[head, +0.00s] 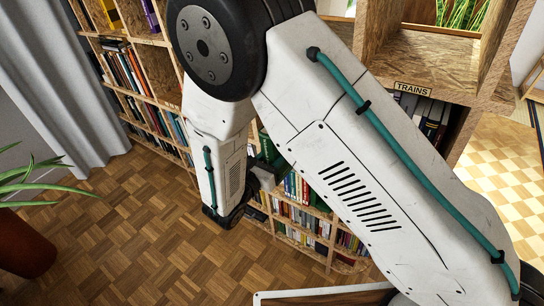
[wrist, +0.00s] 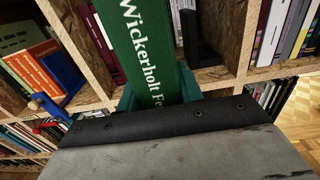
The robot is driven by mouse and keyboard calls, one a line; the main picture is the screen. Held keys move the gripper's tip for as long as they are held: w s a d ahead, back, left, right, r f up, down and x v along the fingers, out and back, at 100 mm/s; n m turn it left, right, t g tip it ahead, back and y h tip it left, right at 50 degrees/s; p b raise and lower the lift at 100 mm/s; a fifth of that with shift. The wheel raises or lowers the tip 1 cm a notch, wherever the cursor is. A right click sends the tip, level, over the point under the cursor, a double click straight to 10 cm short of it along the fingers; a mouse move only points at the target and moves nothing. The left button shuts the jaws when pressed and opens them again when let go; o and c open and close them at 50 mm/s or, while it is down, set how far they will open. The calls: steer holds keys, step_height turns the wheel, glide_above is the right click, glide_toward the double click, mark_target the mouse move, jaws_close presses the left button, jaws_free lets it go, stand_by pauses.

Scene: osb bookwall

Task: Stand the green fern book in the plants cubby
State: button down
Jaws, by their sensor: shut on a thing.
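The green fern book (wrist: 150,45) stands out in the wrist view, its spine reading "Wickerholt Fe…" in white. My gripper (wrist: 158,97) is shut on it, with teal fingers at both sides of its lower end. The book tilts slightly in the picture, and its top runs out of view. In the head view a green piece that looks like the book (head: 267,146) shows between my arm links, mostly hidden. No label reading plants is legible in either view, so I cannot tell which cubby is the plants one.
The wooden bookwall (head: 427,58) has a TRAINS label (head: 412,88) under an empty-looking cubby. In the wrist view, a black bookend (wrist: 201,45) and purple books (wrist: 270,35) are right of the book; orange books (wrist: 33,70) are left. Parquet floor (head: 120,220) is open at left.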

steer(key=x, duration=1.8)
steer(key=shift+w+d, duration=0.25)
steer(key=shift+w, duration=0.1)
stand_by(0.9)
steer(key=shift+f, duration=0.4)
stand_by(0.3)
steer(key=c, duration=0.8)
jaws_free()
steer(key=shift+c, duration=0.2)
steer(key=shift+s, duration=0.1)
steer(key=v, duration=0.7)
steer(key=shift+s+a, duration=0.25)
